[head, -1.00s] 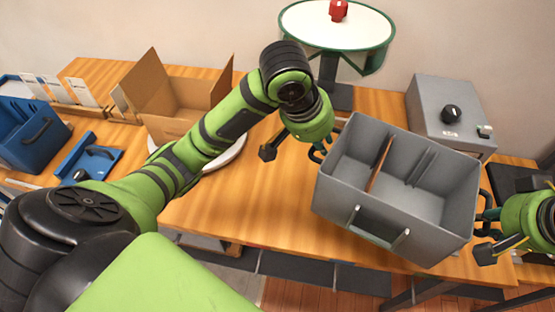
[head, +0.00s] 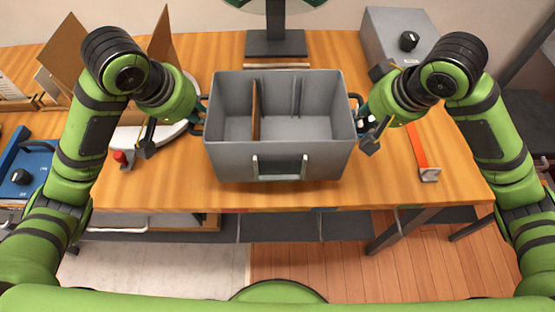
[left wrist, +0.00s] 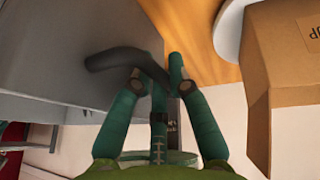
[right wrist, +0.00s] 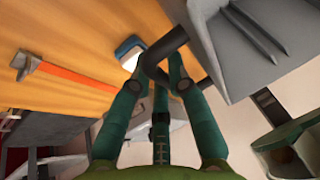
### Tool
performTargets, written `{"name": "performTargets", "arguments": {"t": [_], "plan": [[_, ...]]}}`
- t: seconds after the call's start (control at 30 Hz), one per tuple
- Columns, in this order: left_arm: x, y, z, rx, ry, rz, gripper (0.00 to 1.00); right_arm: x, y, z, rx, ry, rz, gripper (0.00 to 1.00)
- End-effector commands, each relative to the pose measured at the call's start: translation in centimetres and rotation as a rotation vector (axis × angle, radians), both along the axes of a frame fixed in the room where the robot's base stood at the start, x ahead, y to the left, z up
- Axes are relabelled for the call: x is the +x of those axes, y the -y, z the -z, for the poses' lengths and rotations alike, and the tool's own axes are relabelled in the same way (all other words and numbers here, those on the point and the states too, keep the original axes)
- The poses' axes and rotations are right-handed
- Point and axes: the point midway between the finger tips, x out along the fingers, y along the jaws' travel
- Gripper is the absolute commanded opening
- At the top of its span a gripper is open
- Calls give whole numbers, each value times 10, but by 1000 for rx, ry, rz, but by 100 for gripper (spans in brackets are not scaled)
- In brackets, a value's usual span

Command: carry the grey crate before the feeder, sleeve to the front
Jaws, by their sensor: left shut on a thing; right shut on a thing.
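The grey crate (head: 280,160) is in the middle of the head view, upright and open at the top, with a brown divider (head: 255,108) inside. A metal sleeve frame (head: 280,168) is on its front wall, facing me. My left gripper (head: 200,114) is shut on the crate's left handle; the dark handle (left wrist: 118,60) shows between the fingers in the left wrist view. My right gripper (head: 361,112) is shut on the right handle, also seen in the right wrist view (right wrist: 165,48). Whether the crate's bottom touches the table is hard to tell.
Behind the crate, a dark stand (head: 275,42) carries a green-rimmed disc cut off by the top edge. A grey box with a black knob (head: 400,30) stands back right. An orange bar (head: 418,145) lies right, a red-topped piece (head: 122,158) left. The wooden table's (head: 390,190) front edge is close.

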Motion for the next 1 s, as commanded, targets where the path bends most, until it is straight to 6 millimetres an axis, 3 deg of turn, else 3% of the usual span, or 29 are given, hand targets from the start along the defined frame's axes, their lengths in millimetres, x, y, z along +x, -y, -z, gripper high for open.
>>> {"name": "performTargets", "arguments": {"t": [0.47,1.0], "plan": [[1,-1,5,0,2,-5,0,0,0,5,0,1,-1,0],[1,-1,41,0,2,-5,0,0,0,41,0,1,-1,0]]}}
